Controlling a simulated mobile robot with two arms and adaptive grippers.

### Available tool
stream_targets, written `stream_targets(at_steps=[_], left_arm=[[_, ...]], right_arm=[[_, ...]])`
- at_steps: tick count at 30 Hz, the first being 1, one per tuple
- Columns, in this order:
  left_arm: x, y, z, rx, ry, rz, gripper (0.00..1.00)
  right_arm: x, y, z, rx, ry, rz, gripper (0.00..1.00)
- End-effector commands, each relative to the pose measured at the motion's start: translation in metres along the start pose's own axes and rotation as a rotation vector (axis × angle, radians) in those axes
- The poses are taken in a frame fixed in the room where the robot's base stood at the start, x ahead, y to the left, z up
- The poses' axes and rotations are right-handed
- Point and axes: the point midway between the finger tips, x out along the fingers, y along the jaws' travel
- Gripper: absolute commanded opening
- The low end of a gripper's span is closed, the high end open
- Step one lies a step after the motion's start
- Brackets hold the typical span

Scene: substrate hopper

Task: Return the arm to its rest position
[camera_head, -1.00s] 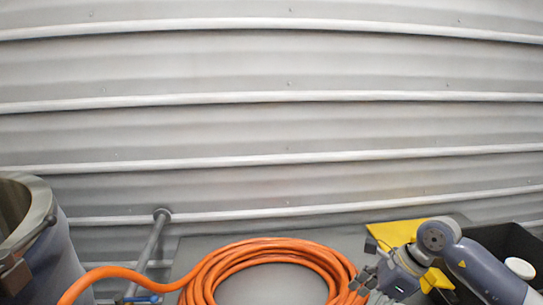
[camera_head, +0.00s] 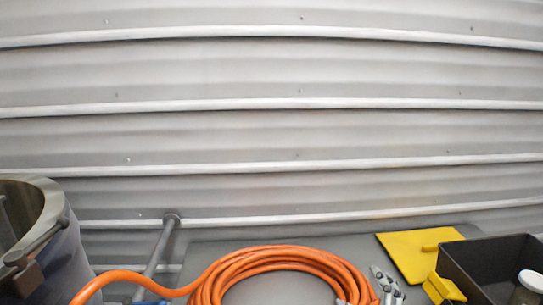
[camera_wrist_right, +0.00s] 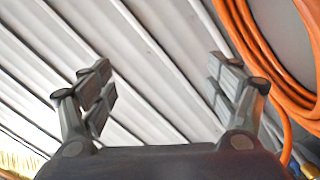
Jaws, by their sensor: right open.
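My right gripper (camera_wrist_right: 160,78) is open and empty in the right wrist view, its two jointed grey fingers spread wide. In the head view, small grey jointed parts show at the bottom edge, just right of the orange hose coil; they look like its fingers. The rest of the right arm is out of the head view. My left gripper is in neither view.
An orange hose (camera_head: 272,255) lies coiled on a grey surface. A grey bin (camera_head: 62,245) stands at left, beside a grey pipe (camera_head: 158,255). At right are a yellow plate (camera_head: 408,252), a yellow block (camera_head: 443,288) and a black crate (camera_head: 490,250) holding a white-capped container (camera_head: 529,285).

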Motion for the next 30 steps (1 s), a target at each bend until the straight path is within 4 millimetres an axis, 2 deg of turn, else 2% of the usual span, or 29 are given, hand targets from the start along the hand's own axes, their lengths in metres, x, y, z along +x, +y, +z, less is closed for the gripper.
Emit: stream_targets(at_steps=[1, 3, 6, 9, 14, 20, 21, 26, 30], left_arm=[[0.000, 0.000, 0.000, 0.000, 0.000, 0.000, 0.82], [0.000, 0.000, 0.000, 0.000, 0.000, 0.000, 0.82], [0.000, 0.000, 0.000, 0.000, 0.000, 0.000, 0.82], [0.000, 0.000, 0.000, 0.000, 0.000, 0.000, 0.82], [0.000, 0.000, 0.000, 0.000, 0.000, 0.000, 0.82], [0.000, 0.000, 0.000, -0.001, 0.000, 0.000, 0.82], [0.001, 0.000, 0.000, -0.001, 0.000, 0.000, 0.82], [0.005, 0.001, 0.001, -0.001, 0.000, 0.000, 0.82], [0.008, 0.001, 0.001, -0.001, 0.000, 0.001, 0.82]], right_arm=[[-0.015, -0.018, 0.026, 0.096, -0.115, -0.058, 0.82], [-0.038, -0.043, 0.058, 0.216, -0.268, -0.137, 0.82], [-0.078, -0.080, 0.093, 0.362, -0.472, -0.250, 0.82], [-0.121, -0.112, 0.115, 0.475, -0.645, -0.352, 0.82], [-0.186, -0.149, 0.130, 0.603, -0.866, -0.493, 0.82], [-0.263, -0.181, 0.130, 0.718, -1.097, -0.653, 0.82], [-0.269, -0.189, 0.133, 0.726, -1.123, -0.670, 0.82], [-0.255, -0.228, 0.161, 0.714, -1.130, -0.675, 0.82], [-0.250, -0.267, 0.188, 0.708, -1.144, -0.686, 0.82]])
